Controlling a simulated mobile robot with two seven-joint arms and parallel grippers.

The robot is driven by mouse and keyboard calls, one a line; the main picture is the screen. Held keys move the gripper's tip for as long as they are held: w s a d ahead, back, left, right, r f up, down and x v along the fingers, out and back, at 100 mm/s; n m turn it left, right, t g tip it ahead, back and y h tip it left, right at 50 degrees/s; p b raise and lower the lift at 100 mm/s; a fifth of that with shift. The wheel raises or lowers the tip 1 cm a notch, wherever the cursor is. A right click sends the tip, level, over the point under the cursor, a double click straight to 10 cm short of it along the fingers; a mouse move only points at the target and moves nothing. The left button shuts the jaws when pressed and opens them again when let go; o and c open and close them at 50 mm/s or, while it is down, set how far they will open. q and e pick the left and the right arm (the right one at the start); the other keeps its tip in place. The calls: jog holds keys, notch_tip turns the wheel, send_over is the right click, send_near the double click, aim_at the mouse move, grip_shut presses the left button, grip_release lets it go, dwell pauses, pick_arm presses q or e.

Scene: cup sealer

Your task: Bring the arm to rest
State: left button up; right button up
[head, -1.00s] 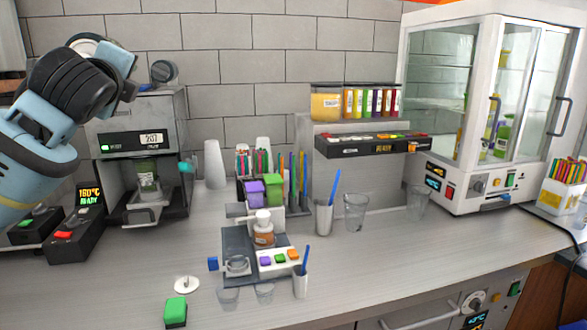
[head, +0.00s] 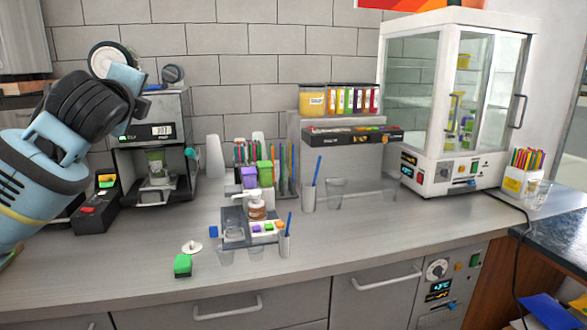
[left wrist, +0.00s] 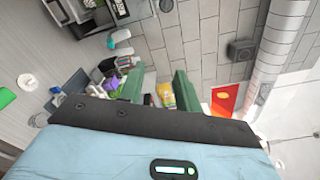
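My left arm (head: 75,110) comes in from the left of the head view, bent and raised in front of the cup sealer (head: 158,150). Its gripper does not show in the head view. In the left wrist view the two green fingers of my left gripper (left wrist: 158,92) stand apart, with nothing held between them. Counter items and the tiled wall show behind them. My right arm and gripper are in neither view.
The grey counter (head: 350,235) holds a small tray station (head: 235,232), a green block (head: 183,266), a white disc (head: 191,247), clear cups and pen holders. A glass display cabinet (head: 455,110) stands at right. The counter's front strip is mostly clear.

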pick_arm(q)
jog(key=w+d+f+h, duration=0.1)
jog(key=w+f, duration=0.1)
jog(key=f, duration=0.3)
jog(key=w+d+f+h, duration=0.1)
jog(key=w+d+f, duration=0.1)
jog(key=f, duration=0.4)
jog(key=s+d+f+n+g+h, duration=0.1)
jog(key=s+d+f+n, duration=0.1)
jog(key=f, duration=0.9)
jog(key=s+d+f+n+g+h, duration=0.2)
jog(key=s+d+f, duration=0.1)
jog(key=f, duration=0.8)
jog(key=s+d+f+n+g+h, duration=0.1)
jog(key=s+d+f+n, duration=0.1)
jog(key=f, duration=0.9)
jog(key=s+d+f+n+g, duration=0.1)
jog(key=s+f+n, duration=0.2)
jog(key=s+f, duration=0.6)
jog(key=s+f+n+g, duration=0.1)
jog(key=s+f+n, duration=0.2)
jog(key=s+f, duration=0.3)
jog(key=s+a+f+n+g, duration=0.1)
jog(key=s+f+n, duration=0.2)
jog(key=s, duration=0.9)
jog(key=s+a+f+n, duration=0.1)
jog(key=s+f+n, duration=0.2)
jog(key=s+f, duration=0.5)
jog(key=shift+s+f+n+g, duration=0.4)
jog(key=shift+s, duration=0.35)
